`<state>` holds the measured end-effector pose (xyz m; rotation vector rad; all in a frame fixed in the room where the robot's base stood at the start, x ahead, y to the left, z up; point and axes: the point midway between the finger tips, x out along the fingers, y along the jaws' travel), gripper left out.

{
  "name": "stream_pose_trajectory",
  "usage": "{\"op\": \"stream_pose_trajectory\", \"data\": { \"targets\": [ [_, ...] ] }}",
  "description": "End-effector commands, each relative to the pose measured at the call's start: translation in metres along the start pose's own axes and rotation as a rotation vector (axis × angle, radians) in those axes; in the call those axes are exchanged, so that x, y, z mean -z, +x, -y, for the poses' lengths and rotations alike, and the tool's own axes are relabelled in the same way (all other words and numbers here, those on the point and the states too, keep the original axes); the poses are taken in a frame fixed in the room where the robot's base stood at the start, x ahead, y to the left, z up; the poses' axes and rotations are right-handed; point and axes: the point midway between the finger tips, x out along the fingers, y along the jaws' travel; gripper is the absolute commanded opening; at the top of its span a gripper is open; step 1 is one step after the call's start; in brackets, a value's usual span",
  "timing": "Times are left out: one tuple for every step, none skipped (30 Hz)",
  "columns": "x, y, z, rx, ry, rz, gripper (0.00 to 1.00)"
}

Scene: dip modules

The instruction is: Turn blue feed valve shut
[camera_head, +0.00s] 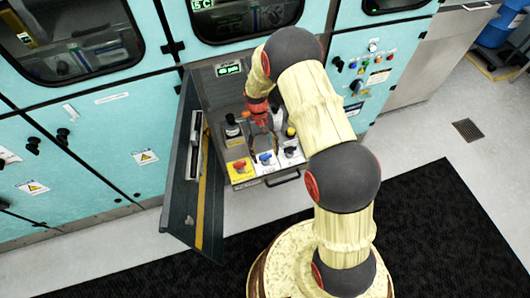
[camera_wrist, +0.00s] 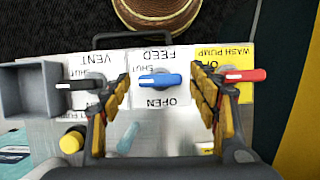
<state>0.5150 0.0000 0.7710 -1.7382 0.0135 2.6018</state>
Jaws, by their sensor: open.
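The blue feed valve handle (camera_wrist: 172,80) sits on a white plate marked FEED, SHUT and OPEN, and lies crosswise in the wrist view. In the head view the blue valve (camera_head: 265,158) is the middle one of the front row on the panel. My gripper (camera_wrist: 161,84) is open and empty, with one finger on each side of the blue handle in the wrist view. I cannot tell how high the fingertips are above it. In the head view my gripper (camera_head: 268,138) is over the panel, partly hidden by the arm.
The black vent handle (camera_wrist: 80,85) and red wash pump handle (camera_wrist: 245,75) flank the blue one closely. An open cabinet door (camera_head: 185,170) stands left of the panel; a drawer handle (camera_head: 283,180) is in front.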

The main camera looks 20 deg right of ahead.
Motion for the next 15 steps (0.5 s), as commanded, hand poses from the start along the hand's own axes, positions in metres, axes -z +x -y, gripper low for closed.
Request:
{"op": "stream_pose_trajectory", "data": {
  "targets": [
    [0.0,-0.001,0.0,0.0,0.0,0.0,0.61],
    [0.0,-0.002,0.0,0.0,0.0,-0.001,0.61],
    [0.001,-0.005,0.0,0.0,0.0,-0.002,0.61],
    [0.001,-0.008,0.0,0.0,0.0,-0.002,0.61],
    [0.001,-0.011,0.0,0.0,0.0,-0.003,0.61],
    [0.001,-0.017,0.0,0.0,0.0,-0.004,0.61],
    [0.001,-0.022,0.0,0.0,0.0,-0.004,0.61],
    [0.001,-0.027,0.0,0.0,0.0,-0.004,0.61],
    [0.001,-0.034,0.0,0.0,0.0,-0.003,0.61],
    [0.001,-0.04,0.0,0.0,0.0,-0.004,0.61],
    [0.001,-0.047,0.0,0.0,0.0,-0.004,0.61],
    [0.001,-0.056,0.0,0.0,0.0,-0.004,0.61],
    [0.001,-0.062,0.0,0.0,0.0,-0.004,0.61],
    [0.001,-0.068,0.0,0.0,0.0,-0.003,0.61],
    [0.001,-0.076,0.0,0.0,0.0,-0.004,0.61]
  ]
}}
